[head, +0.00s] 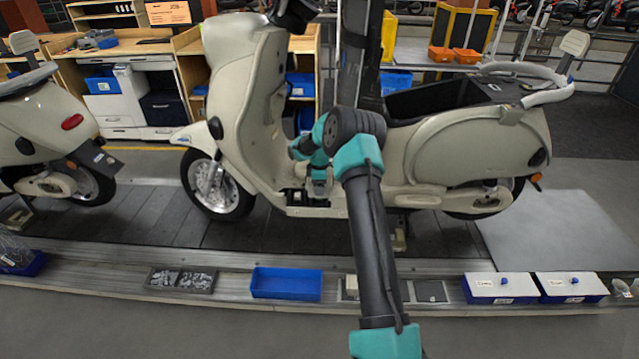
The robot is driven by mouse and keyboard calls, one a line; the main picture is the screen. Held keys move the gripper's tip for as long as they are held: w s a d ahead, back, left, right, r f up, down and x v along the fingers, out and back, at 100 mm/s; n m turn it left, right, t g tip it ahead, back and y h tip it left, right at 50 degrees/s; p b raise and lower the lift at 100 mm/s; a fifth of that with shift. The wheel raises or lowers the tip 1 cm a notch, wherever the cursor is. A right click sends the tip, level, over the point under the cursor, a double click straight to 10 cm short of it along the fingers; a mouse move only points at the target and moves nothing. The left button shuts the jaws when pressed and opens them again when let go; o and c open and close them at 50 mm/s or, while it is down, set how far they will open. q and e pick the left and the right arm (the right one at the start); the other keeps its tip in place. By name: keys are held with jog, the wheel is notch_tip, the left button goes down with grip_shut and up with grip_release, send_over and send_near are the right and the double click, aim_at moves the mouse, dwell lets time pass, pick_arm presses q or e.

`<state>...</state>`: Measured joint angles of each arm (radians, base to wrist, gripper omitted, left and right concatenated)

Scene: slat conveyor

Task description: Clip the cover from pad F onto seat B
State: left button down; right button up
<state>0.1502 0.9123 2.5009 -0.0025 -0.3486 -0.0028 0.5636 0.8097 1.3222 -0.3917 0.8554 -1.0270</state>
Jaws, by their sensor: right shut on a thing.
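My right gripper (318,190) is at the low footboard of the middle cream scooter (237,85), just behind its front shield. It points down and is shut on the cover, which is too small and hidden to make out. Dark parts (295,196) show at the footboard just left of the gripper. I cannot tell which spot is seat B, or whether the cover touches it. A flat grey pad (431,291) lies on the front ledge right of my arm. Another pad (350,285) is partly hidden by the arm. No pad letters are readable. My left gripper is not in view.
The front ledge holds a parts tray (181,280), an empty blue bin (286,284) and two white-lidded blue boxes (501,288) (571,287). A second scooter (40,140) stands at the left. The slat floor (150,222) before the scooter is clear.

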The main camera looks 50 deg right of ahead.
jog(key=shift+f, duration=1.6)
jog(key=shift+f, duration=0.6)
dwell(1.0)
jog(key=o, duration=1)
jog(key=shift+r, duration=0.1)
jog(key=shift+o, duration=0.2)
jog(key=shift+d, duration=0.1)
jog(key=shift+w+r, duration=0.15)
jog(key=shift+r, duration=0.25)
notch_tip(320, 180, up, 16)
jog(key=shift+s+r, duration=0.2)
jog(key=shift+r, duration=0.05)
